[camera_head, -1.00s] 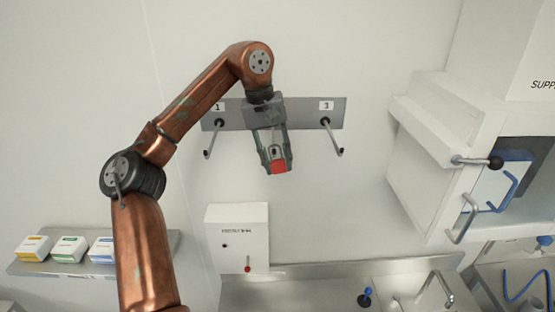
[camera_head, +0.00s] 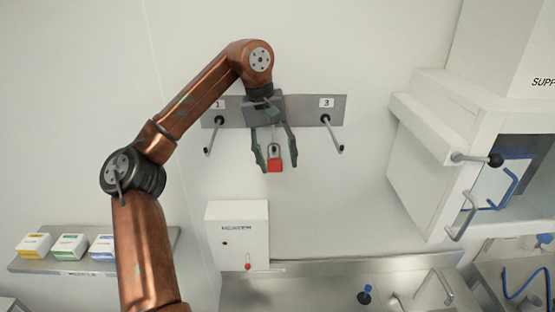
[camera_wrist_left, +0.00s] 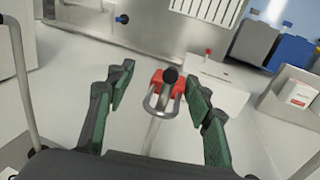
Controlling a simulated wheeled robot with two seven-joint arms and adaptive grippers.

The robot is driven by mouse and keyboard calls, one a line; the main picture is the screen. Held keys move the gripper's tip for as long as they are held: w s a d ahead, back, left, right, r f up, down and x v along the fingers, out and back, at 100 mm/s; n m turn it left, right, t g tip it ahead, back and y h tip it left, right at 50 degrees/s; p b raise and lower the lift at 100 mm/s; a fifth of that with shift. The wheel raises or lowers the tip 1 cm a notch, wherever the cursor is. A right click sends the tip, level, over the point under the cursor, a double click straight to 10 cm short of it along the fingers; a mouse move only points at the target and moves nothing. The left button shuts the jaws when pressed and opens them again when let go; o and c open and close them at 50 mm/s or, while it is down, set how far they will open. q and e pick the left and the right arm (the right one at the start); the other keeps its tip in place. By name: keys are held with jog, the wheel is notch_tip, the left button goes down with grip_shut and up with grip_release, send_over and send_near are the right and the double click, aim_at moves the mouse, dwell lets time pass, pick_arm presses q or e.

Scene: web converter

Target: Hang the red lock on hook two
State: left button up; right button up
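The red lock (camera_head: 275,166) hangs at the middle hook of the wall rack (camera_head: 300,112), between hook one (camera_head: 212,137) and hook three (camera_head: 333,136). In the left wrist view the red lock (camera_wrist_left: 180,88) shows its grey shackle around the middle hook's rod (camera_wrist_left: 154,133), behind the black tip (camera_wrist_left: 170,75). My left gripper (camera_head: 278,163) is open, with one finger on each side of the lock and gaps between them. Its fingers also show spread in the left wrist view (camera_wrist_left: 160,76). The gripper hides the middle hook's label and base. My right gripper is out of view.
A white heater box (camera_head: 237,238) is on the wall below the rack. A shelf with small boxes (camera_head: 70,249) is at lower left. A white cabinet (camera_head: 440,165) juts out at right. The wall between rack and cabinet is clear.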

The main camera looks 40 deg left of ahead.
pick_arm(q)
jog(key=v, duration=1.2)
dwell(0.6)
jog(key=shift+w, duration=0.1)
